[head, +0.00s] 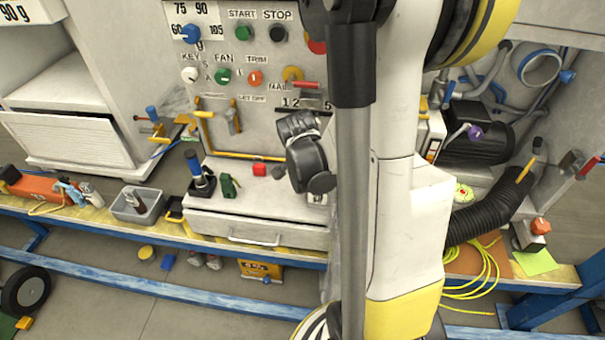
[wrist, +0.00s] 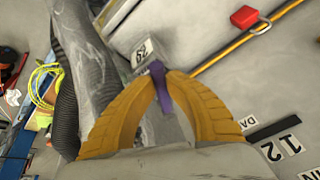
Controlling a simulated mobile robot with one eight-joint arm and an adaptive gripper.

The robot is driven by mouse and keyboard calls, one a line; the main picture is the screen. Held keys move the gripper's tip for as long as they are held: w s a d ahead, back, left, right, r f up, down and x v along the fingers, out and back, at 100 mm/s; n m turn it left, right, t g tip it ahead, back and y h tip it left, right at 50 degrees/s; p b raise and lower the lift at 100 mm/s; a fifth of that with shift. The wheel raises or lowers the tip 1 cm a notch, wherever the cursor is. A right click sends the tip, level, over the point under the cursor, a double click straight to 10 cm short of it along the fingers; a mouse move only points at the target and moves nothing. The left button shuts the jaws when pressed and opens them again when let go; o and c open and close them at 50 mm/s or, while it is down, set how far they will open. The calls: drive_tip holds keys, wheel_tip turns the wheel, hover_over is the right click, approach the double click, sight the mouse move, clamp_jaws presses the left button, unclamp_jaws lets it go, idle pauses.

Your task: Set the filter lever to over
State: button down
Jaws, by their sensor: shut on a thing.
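In the wrist view my gripper (wrist: 160,78) has its two yellow fingers closed on a narrow purple piece (wrist: 160,92), which looks like a lever handle. Its label and set position cannot be read, so I cannot confirm that it is the filter lever. A small pale block with dark marks (wrist: 145,54) sits just beyond the fingertips. In the head view my arm hides the fingertips and the held piece. A separate purple knob (head: 475,132) shows on the right by a dark cylinder.
The control panel (head: 222,140) carries several coloured buttons. A red lever (head: 306,85) sits above a number strip. A black hose (head: 492,205) and yellow cable (head: 478,270) lie on the right. A grey tray (head: 125,213) and blue-topped joystick (head: 199,180) stand on the left.

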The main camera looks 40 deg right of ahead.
drive_tip(key=shift+s+n, duration=0.35)
drive_tip(key=shift+n, duration=0.05)
drive_tip(key=c, duration=1.4)
unclamp_jaws()
drive_tip(key=shift+d, duration=0.1)
drive_tip(key=v, duration=1.2)
drive_tip(key=shift+s, duration=0.25)
